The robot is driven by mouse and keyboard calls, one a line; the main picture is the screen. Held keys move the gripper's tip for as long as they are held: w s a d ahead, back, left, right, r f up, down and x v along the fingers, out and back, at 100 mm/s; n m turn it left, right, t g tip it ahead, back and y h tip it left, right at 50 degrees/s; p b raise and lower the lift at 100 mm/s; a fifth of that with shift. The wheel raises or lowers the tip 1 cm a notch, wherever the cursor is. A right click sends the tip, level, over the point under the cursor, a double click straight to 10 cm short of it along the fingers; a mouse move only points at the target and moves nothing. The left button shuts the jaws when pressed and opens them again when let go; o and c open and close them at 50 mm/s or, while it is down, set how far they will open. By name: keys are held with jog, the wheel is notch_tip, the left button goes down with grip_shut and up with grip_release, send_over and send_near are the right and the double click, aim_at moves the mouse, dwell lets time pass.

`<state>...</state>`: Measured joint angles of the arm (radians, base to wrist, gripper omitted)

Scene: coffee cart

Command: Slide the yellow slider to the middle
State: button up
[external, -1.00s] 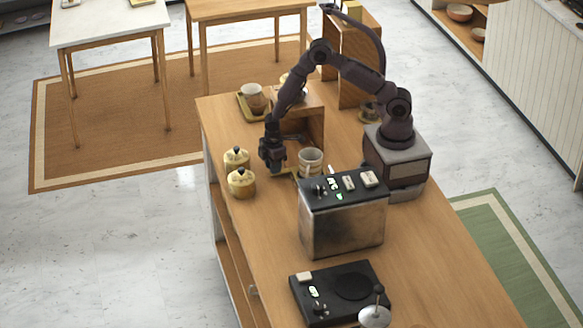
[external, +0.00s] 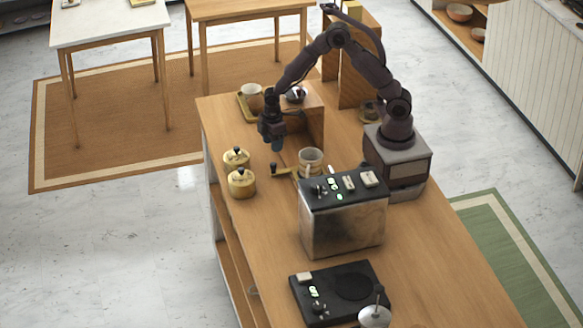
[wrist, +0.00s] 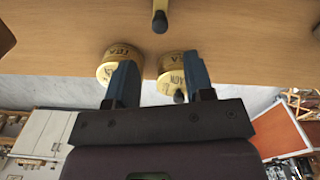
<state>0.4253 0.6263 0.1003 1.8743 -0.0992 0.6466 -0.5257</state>
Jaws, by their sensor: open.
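A yellow bar with a dark knob (external: 285,172), which looks like the yellow slider, sticks out to the left at the coffee machine's back left corner, beside a mug. Its knobbed end also shows at the top of the wrist view (wrist: 160,14). My gripper (external: 277,148) is above the counter, just behind and above the knob in the external view, apart from it. In the wrist view its two blue fingers (wrist: 161,78) are spread with nothing held between them. The slider's track is too small to make out, so its exact position along it is unclear.
Two yellow lidded canisters (external: 241,183) stand left of the slider, at the counter's edge. The coffee machine (external: 342,228) and a mug (external: 311,158) are close on its right. A wooden stand (external: 312,112) and a tray with a cup (external: 251,96) are behind.

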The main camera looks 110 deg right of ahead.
jog(key=shift+r, duration=1.65)
jog(key=s+a+r+m+t, duration=0.1)
jog(key=s+a+r+t, duration=0.1)
jog(key=s+a+r, duration=0.4)
jog(key=s+a+r+m+t, duration=0.2)
jog(key=s+a+r, duration=0.5)
jog(key=s+r, duration=0.5)
jog(key=shift+a+r+t, duration=0.25)
jog(key=shift+r+t, duration=0.5)
jog(key=shift+t, duration=0.05)
